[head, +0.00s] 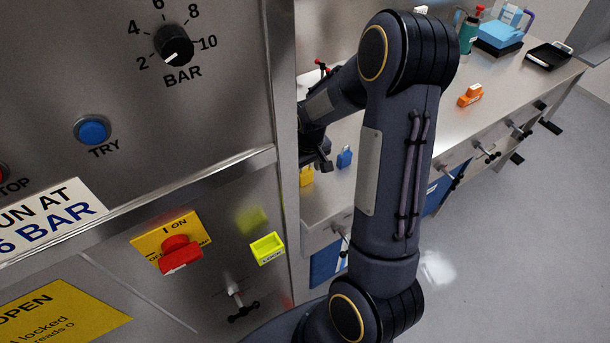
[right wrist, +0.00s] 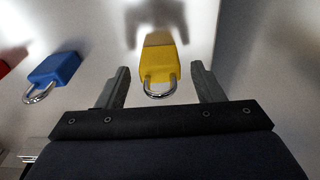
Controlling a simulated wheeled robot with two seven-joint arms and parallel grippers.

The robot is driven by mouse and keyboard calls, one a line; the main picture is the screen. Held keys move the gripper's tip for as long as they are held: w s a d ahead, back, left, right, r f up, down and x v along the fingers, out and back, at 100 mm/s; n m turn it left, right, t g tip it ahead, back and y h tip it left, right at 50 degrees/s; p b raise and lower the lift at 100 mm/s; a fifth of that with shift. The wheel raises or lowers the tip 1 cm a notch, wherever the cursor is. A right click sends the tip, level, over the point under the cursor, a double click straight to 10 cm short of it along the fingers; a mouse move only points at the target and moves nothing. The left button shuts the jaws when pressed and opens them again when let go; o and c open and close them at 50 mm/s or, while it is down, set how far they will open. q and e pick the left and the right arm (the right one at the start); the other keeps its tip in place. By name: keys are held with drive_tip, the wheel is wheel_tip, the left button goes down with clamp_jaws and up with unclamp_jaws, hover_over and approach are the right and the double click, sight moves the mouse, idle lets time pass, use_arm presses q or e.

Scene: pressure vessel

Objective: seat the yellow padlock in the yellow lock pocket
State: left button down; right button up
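The yellow padlock (right wrist: 158,64) lies on the steel worktop in the right wrist view, its shackle toward my gripper. In the head view the padlock (head: 306,177) shows partly at the panel's edge. My right gripper (right wrist: 160,85) is open, with one finger on each side of the padlock and a gap on both sides. In the head view the right gripper (head: 322,165) is partly hidden behind the panel edge. The yellow lock pocket (head: 267,249), marked LOCK, is on the front panel below and right of the red isolator handle, and looks empty. My left gripper is not in view.
A blue padlock (right wrist: 55,70) lies left of the yellow one; it also shows in the head view (head: 344,157). A red thing (right wrist: 4,68) is at the wrist view's left edge. An orange object (head: 470,95) is farther along the worktop. The panel's steel edge (head: 284,130) stands beside my right arm.

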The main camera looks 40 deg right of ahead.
drive_tip(key=c, duration=1)
drive_tip(key=shift+o, duration=0.2)
drive_tip(key=shift+r, duration=0.15)
